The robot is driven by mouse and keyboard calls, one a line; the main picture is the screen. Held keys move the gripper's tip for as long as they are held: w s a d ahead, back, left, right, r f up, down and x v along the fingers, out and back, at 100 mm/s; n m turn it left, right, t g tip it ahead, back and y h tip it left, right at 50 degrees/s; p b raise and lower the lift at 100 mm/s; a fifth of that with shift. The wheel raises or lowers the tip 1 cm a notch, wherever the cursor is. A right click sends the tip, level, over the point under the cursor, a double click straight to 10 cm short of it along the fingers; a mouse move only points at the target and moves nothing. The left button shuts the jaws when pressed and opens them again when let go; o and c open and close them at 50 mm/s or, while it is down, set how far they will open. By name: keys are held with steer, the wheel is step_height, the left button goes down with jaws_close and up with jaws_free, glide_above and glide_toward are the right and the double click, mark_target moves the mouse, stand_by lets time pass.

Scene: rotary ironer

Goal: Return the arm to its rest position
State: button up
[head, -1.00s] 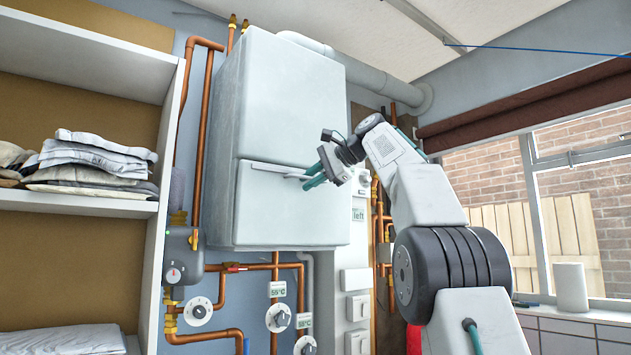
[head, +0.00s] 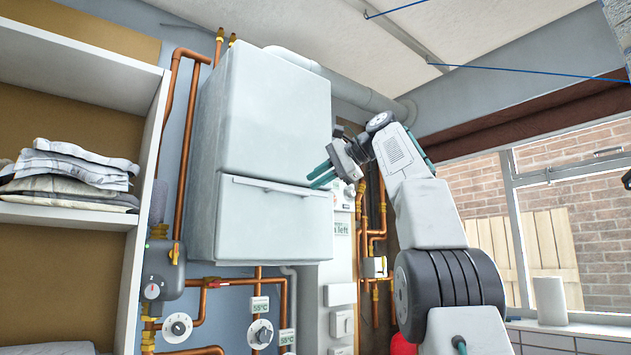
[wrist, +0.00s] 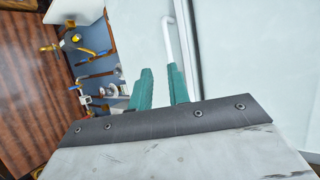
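My arm is raised and bent in the right half of the head view. My gripper (head: 320,176) points left, in front of the right side of the white wall cabinet (head: 265,110). Its two teal fingers are apart with nothing visible between them, so it is open and empty. The cabinet's long bar handle (head: 270,186) runs below and left of the fingertips. In the wrist view the fingers (wrist: 160,80) show a clear gap, and a white bar (wrist: 182,45) lies beyond them. I cannot tell the exact distance to the cabinet.
Shelves (head: 70,213) with folded cloths (head: 75,170) stand at left. Copper pipes, valves and dials (head: 178,327) are below the cabinet. A window (head: 570,210) with a white roll (head: 549,300) on its sill is at right.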

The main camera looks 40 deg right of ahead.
stand_by(0.3)
steer(key=w+d+f+n+g+h, duration=0.1)
steer(key=w+d+f, duration=0.15)
steer(key=f, duration=0.25)
steer(key=w+d+f+h, duration=0.1)
steer(key=d+f, duration=0.2)
steer(key=f, duration=0.2)
steer(key=s+a+f+n+g, duration=0.25)
steer(key=a+f, duration=0.25)
steer(key=f, duration=0.5)
steer(key=s+a+f+n+g+h, duration=0.1)
steer(key=s+a+f+n+g, duration=0.1)
steer(key=s+a+f+n, duration=0.2)
steer(key=s+a+f+n+g+h, duration=0.1)
steer(key=s+a+f+n+g, duration=0.1)
steer(key=s+a+f, duration=0.9)
steer(key=s+a+f+n+g+h, duration=0.1)
steer(key=s+a+f+n, duration=0.4)
steer(key=s+f, duration=1.4)
steer(key=s+a+g, duration=0.1)
steer(key=a, duration=0.2)
steer(key=shift+a+f+n+g+h, duration=0.25)
steer(key=shift+f+n+g+h, duration=0.05)
steer(key=shift+f+n+g, duration=0.1)
